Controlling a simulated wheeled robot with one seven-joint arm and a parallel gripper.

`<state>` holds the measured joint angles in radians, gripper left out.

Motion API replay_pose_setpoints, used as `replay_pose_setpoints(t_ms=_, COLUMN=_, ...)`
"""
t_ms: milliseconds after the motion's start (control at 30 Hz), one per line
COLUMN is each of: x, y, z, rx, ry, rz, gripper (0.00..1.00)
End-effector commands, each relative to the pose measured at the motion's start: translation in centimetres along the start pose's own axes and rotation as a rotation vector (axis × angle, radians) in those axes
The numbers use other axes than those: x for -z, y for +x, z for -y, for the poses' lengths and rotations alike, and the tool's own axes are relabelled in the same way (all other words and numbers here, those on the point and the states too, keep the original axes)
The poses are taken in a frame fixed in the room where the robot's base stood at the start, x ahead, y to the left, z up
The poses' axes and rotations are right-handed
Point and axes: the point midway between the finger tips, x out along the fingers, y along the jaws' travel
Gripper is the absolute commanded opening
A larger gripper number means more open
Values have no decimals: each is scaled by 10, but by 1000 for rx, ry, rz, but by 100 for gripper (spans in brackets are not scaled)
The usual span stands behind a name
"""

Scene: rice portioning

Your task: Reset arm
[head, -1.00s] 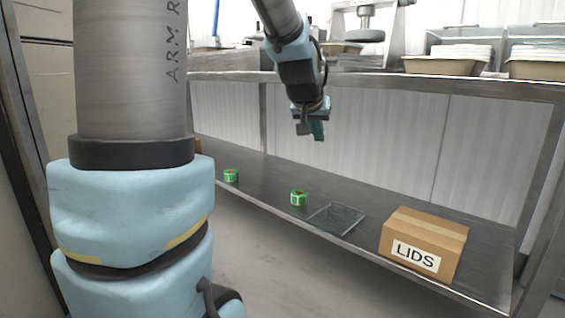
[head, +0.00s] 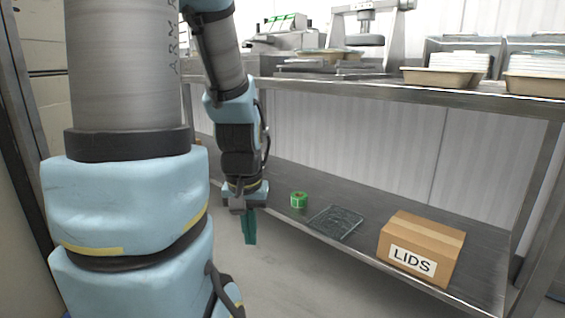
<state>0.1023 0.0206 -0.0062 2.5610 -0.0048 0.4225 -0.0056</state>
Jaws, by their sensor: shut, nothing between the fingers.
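My gripper (head: 249,238) hangs at the end of my arm, left of the middle of the head view, with its green fingers pointing down. The fingers are shut and hold nothing. The gripper shows in front of the lower shelf's front edge, over the floor, and touches nothing that I can see.
The upper shelf (head: 400,88) carries tan trays (head: 440,77) and a scale-like machine (head: 365,38). Open floor (head: 270,275) lies in front.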

Motion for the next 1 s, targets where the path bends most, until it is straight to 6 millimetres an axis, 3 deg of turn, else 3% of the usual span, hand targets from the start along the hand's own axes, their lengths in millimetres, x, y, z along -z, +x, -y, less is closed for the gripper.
replay_pose_setpoints(t_ms=33, x=4, y=-25, z=0, rx=0, ry=0, rz=-1, gripper=0)
replay_pose_setpoints(t_ms=700, x=33, y=-235, z=-1, rx=0, ry=1, rz=-2, gripper=0)
replay_pose_setpoints(t_ms=900, x=41, y=-290, z=-1, rx=0, ry=1, rz=-1, gripper=0)
replay_pose_setpoints(t_ms=1000, x=43, y=-307, z=-1, rx=0, ry=1, rz=-1, gripper=0)
